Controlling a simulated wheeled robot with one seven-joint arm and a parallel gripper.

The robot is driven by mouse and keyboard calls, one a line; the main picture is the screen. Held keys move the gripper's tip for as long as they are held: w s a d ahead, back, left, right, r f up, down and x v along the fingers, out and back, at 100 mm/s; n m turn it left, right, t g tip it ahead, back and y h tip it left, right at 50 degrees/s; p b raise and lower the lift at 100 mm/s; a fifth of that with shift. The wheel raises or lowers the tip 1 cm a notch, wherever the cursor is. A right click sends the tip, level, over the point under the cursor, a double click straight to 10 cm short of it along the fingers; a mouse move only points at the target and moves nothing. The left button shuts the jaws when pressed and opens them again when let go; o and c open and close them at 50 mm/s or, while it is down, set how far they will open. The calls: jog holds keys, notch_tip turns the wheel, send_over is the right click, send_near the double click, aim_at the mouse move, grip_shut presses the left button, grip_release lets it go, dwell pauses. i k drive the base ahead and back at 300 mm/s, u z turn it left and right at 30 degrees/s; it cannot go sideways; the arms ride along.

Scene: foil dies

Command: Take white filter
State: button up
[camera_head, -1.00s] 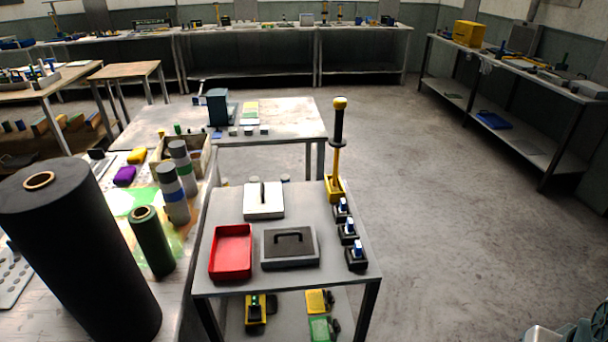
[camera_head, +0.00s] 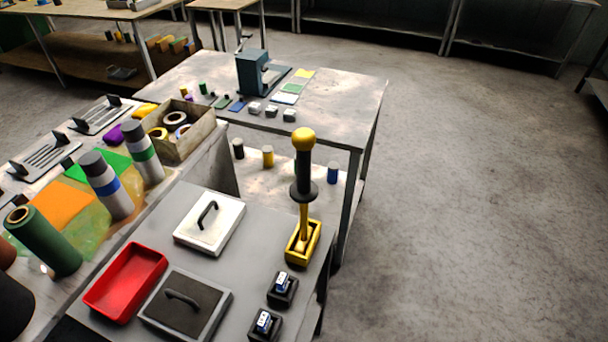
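Nothing in view is plainly marked as a filter. A white square plate with a black handle (camera_head: 210,222) lies on the near grey table, beside a dark plate with a grey rim and handle (camera_head: 185,304). On the farther table, a pale, whitish flat sheet (camera_head: 285,99) lies below a green sheet (camera_head: 295,88) and a yellow sheet (camera_head: 305,74). Small whitish blocks (camera_head: 271,110) sit near it. I cannot tell which of these is the white filter. My gripper is not in view.
A red tray (camera_head: 126,282) and a yellow holder (camera_head: 303,243) with a tall black-handled tool (camera_head: 303,170) stand on the near table. Small black stands (camera_head: 283,289) line its right edge. A teal press (camera_head: 252,74) stands on the farther table. Open floor (camera_head: 460,200) lies to the right.

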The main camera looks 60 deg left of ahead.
aim_at(207, 228)
jog(key=i, duration=1.3)
jog(key=u, duration=4)
jog(key=i, duration=1)
jog(key=z, duration=0.05)
